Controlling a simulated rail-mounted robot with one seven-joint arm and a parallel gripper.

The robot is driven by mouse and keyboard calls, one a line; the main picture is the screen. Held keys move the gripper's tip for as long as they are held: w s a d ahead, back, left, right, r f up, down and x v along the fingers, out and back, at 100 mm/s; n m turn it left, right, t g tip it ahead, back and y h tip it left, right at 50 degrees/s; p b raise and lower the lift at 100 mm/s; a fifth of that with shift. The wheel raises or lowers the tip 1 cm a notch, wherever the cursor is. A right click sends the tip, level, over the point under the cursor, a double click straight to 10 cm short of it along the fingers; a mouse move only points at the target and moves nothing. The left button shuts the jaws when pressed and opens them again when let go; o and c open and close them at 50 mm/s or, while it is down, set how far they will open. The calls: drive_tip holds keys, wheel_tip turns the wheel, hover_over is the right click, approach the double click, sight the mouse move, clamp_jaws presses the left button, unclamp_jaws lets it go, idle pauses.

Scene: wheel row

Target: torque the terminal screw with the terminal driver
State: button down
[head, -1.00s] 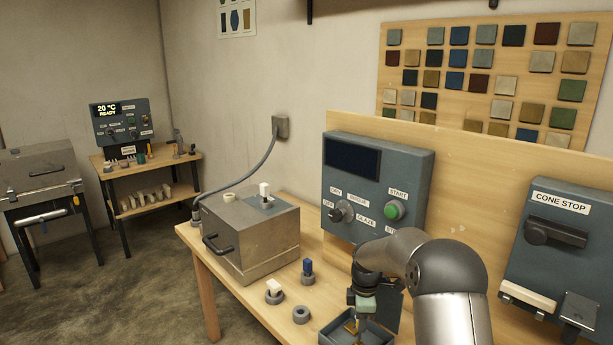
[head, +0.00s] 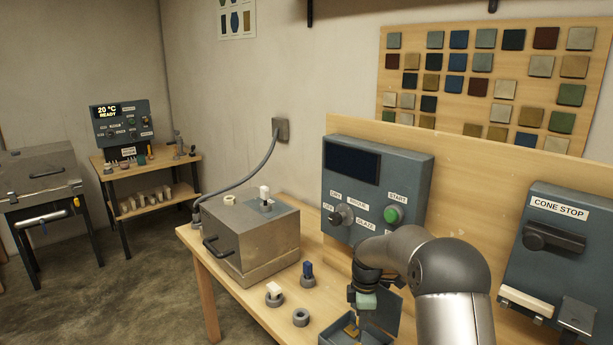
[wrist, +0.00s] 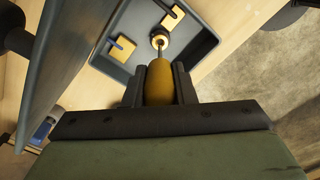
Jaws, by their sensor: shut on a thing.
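My gripper (wrist: 161,72) is shut on the terminal driver (wrist: 160,84), which has a yellow-orange handle between the two dark fingers. Its thin metal shaft points at a round brass terminal (wrist: 159,35) inside an open blue-grey box (wrist: 197,62). The tip appears to be at the terminal screw, but the screw head is too small and covered to tell whether they touch. In the head view my gripper (head: 363,301) is above the box (head: 337,340), with the driver (head: 359,320) pointing down.
Two brass blocks (wrist: 122,48) lie in the box. Left of it on the bench stand a grey ring (head: 301,317), a white-topped holder (head: 274,295) and a blue-topped holder (head: 307,272). A control panel (head: 375,160) stands behind, and a metal kiln box (head: 250,245) further left.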

drive_tip(key=shift+r+p, duration=2.75)
drive_tip(key=shift+r, duration=2.05)
